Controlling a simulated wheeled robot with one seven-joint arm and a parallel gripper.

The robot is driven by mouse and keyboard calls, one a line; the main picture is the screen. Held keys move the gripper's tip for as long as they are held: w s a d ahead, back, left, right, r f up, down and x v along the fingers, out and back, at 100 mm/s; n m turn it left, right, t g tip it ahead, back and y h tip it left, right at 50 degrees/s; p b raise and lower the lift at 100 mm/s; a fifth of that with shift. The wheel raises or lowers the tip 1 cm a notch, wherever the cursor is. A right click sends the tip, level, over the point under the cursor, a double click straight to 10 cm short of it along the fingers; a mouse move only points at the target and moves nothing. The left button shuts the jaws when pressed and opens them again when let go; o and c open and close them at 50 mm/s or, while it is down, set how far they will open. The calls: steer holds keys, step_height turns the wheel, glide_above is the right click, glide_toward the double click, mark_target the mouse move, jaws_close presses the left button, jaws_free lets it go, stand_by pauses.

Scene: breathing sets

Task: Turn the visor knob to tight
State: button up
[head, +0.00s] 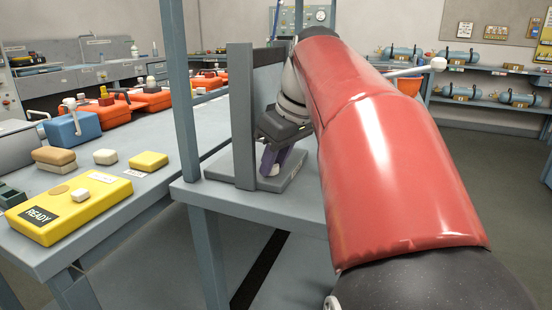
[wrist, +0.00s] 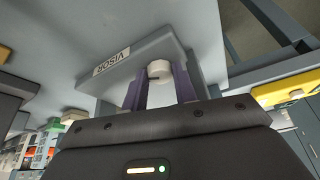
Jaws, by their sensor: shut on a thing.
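The visor knob (wrist: 159,69) is a short, pale round knob on a grey stand with a VISOR label (wrist: 112,62) in the wrist view. A dark mark shows on its near side. My gripper (wrist: 159,88) has its purple fingers on either side of the knob, shut on it. In the head view, my gripper (head: 274,160) reaches down at the grey visor stand (head: 243,120), with a bit of the pale knob (head: 270,170) showing by the fingertips. My red arm hides part of the stand. No tight or loose marking is readable.
A yellow READY box (head: 85,208), small blocks and a blue box (head: 72,128) sit on the left bench. Orange cases (head: 150,98) stand farther back. A grey post (head: 180,80) rises just left of the stand. Shelves with teal cylinders (head: 455,57) are at the back right.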

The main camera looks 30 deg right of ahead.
steer(key=shift+a+m+h, duration=0.1)
steer(key=shift+m+h, duration=0.3)
steer(key=shift+m, duration=0.6)
steer(key=o, duration=1)
steer(key=shift+a, duration=0.1)
